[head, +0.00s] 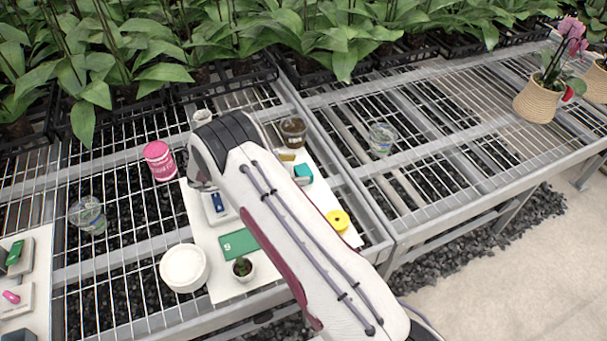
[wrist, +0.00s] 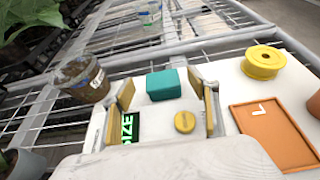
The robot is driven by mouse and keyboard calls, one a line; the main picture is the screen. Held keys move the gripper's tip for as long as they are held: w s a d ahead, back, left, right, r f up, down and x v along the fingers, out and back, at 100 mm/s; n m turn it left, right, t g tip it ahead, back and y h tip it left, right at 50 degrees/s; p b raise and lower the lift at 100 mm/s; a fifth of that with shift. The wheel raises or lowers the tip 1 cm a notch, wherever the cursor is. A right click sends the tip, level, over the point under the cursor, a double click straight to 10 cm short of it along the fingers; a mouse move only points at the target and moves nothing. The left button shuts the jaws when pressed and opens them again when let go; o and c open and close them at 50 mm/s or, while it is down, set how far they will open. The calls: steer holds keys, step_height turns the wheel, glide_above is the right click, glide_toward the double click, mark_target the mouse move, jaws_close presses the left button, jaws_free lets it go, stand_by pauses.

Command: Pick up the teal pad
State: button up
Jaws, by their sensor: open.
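The teal pad (head: 303,173) is a small block on the white board, just right of my arm in the head view. In the wrist view the teal pad (wrist: 165,84) lies flat, ahead of my gripper (wrist: 165,95) and framed between its two fingers. The gripper is open with nothing held. I cannot tell the exact gap between the fingertips and the pad. In the head view my arm hides most of the gripper.
A dark cup (wrist: 82,78) stands left of the pad. A yellow spool (wrist: 263,62) and an orange tray (wrist: 275,135) are right. A green card (head: 238,244) lies nearer the front.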

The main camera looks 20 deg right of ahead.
mark_target(308, 169)
steer(key=shift+d, duration=0.1)
steer(key=shift+x, duration=2.55)
steer(key=shift+s, duration=0.15)
steer(key=c, duration=1.1)
